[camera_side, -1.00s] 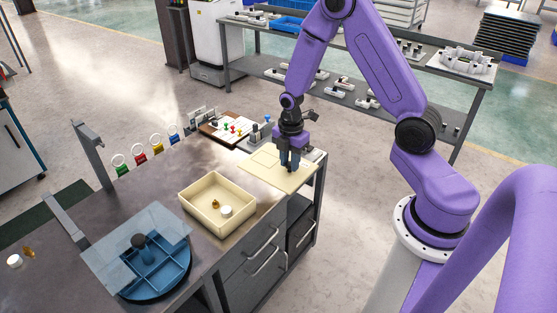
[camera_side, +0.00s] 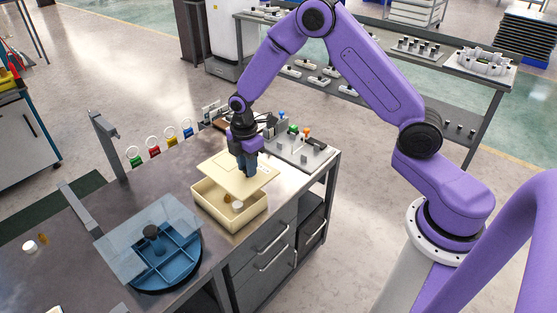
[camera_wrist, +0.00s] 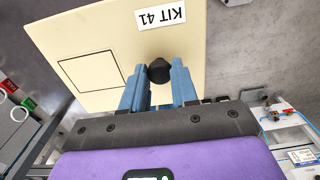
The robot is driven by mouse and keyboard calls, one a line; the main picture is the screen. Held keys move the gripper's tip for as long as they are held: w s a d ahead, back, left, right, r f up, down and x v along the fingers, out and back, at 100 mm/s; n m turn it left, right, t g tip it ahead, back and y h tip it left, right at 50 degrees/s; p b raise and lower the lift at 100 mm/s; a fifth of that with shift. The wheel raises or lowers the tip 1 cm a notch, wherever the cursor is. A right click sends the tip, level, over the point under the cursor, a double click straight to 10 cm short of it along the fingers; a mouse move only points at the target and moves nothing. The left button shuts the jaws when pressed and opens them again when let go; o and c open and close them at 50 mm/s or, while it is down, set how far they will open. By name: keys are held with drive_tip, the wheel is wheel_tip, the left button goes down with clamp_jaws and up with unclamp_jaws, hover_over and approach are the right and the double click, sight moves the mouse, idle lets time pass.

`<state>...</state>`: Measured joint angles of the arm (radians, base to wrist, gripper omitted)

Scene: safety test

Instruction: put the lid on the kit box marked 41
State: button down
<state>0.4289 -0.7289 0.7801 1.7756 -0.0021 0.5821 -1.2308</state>
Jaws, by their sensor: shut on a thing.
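My gripper (camera_side: 248,170) is shut on the black knob (camera_wrist: 159,70) of the cream lid (camera_side: 222,170). In the wrist view the lid (camera_wrist: 100,30) carries a white label reading KIT 41, upside down, and an outlined square. In the side view the lid is held above the open cream box (camera_side: 238,222), covering its back part and lying askew to its rim. The box's front part is uncovered and shows a white round item (camera_side: 237,206) and an amber item (camera_side: 227,198). No marking on the box is readable.
A round blue divided tray (camera_side: 170,280) with a clear plate (camera_side: 130,247) over part of it stands front left. A fixture board with coloured knobs (camera_side: 300,150) lies behind right. Coloured ring tags (camera_side: 153,151) stand along the back edge. A white item (camera_side: 30,246) lies far left.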

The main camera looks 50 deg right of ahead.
sight(235, 179)
drive_tip(key=w+a, duration=0.1)
drive_tip(key=a, duration=0.2)
drive_tip(key=shift+w+a, duration=0.1)
drive_tip(key=shift+w, duration=0.3)
drive_tip(key=shift+f, duration=3.05)
drive_tip(key=shift+f, duration=0.3)
drive_tip(key=shift+c, duration=1.5)
unclamp_jaws()
